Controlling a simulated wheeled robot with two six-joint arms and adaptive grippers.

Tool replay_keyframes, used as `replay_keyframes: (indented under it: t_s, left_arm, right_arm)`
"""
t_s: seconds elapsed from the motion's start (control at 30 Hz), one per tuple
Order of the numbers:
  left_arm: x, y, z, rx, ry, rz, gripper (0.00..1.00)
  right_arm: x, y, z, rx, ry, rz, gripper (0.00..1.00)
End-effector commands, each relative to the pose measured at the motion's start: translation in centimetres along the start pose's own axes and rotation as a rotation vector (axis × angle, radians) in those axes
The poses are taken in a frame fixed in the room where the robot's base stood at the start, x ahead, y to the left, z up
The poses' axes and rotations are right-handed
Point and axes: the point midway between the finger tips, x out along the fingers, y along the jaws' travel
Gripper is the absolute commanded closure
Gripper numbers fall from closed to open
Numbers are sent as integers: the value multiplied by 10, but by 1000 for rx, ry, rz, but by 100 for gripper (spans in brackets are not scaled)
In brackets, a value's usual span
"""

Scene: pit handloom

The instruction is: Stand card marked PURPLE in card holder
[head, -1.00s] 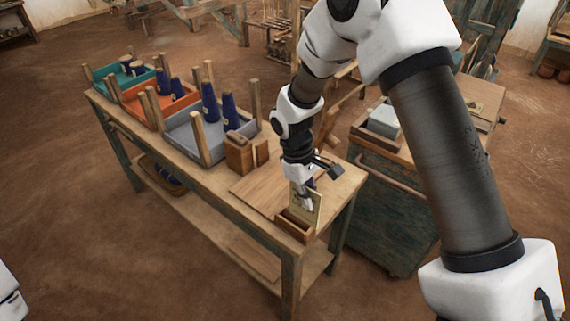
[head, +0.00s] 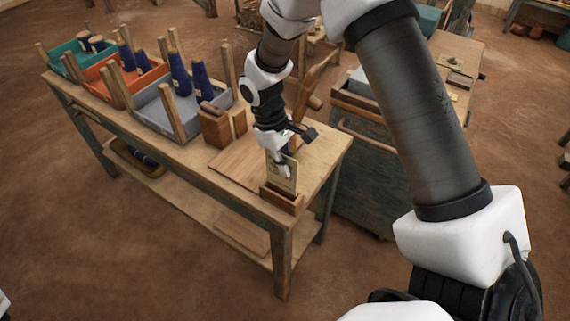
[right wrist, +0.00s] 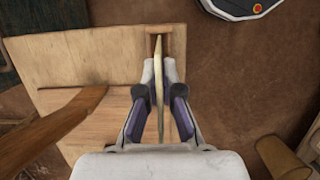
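A pale card (head: 289,181) stands upright at the small brown wooden card holder (head: 281,199) near the end of the workbench. Its lower edge meets the holder; how deep it sits is hard to see, and its marking is too small to read. My right gripper (head: 283,170) is shut on the card from above. In the right wrist view the card (right wrist: 160,92) shows edge-on between the two fingers (right wrist: 160,72), its far end over the holder's slot (right wrist: 165,34). My left gripper is out of view.
The workbench (head: 330,150) also bears a flat wooden board (head: 235,170), a wooden block (head: 213,126), and grey (head: 160,115), orange (head: 100,72) and teal (head: 62,62) trays with blue cones. A dark green cabinet (head: 365,185) stands close on the right.

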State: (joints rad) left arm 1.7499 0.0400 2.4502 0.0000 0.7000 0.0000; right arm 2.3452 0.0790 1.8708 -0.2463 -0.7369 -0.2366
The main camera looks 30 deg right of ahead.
Motion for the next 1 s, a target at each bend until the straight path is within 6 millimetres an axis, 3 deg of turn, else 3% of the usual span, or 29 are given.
replay_keyframes:
  t_s: [0.43, 1.0]
  left_arm:
    - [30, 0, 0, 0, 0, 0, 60]
    - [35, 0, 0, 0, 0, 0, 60]
  right_arm:
    - [28, 0, -8, 0, 0, 0, 100]
    - [48, 0, -13, 0, 0, 0, 100]
